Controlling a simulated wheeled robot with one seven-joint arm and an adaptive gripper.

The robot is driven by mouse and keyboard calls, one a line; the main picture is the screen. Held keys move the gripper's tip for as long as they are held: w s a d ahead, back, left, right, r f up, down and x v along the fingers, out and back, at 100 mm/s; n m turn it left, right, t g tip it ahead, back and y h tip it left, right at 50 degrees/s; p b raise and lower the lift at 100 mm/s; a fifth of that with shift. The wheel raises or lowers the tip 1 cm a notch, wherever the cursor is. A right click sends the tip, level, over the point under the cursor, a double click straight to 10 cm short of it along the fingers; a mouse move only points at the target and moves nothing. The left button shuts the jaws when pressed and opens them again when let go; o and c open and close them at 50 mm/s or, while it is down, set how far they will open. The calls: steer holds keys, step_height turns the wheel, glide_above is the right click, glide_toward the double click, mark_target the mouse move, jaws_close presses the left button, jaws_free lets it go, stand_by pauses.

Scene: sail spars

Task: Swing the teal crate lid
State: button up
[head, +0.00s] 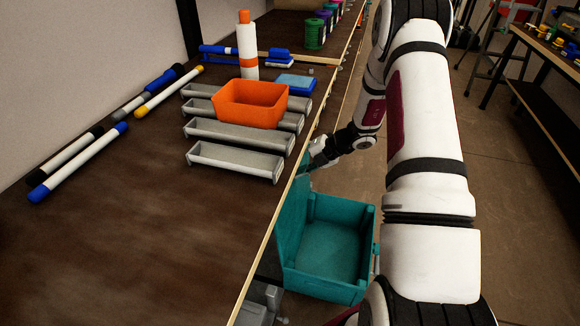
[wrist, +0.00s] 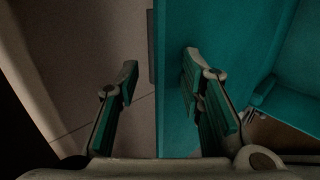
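The teal crate (head: 330,245) stands low beside the workbench, open at the top, with its empty inside showing. Its teal lid (head: 294,215) stands raised on the crate's left side, close to the bench edge. My gripper (head: 318,150) is at the far upper end of the lid, and its fingertips are hard to make out in the head view. In the wrist view my gripper (wrist: 160,68) is open, its fingers apart on either side of an edge of the teal panel (wrist: 172,110). The right finger overlaps the teal surface. I cannot tell whether either finger touches it.
The workbench (head: 130,230) runs along the left, its edge close to the lid and my gripper. On it are an orange bin (head: 250,104), grey trays (head: 235,160), several spars (head: 80,160) and a white-and-orange bottle (head: 247,50).

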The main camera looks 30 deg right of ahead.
steer(key=b+x, duration=0.6)
steer(key=x, duration=0.2)
steer(key=shift+s+f, duration=0.15)
steer(key=shift+f, duration=0.05)
steer(key=shift+o, duration=0.7)
steer(key=shift+s+d+r, duration=0.1)
steer(key=shift+d+r, duration=0.05)
steer(key=shift+r+p, duration=0.1)
steer(key=shift+p, duration=0.2)
steer(key=shift+c, duration=0.2)
steer(key=shift+s, duration=0.1)
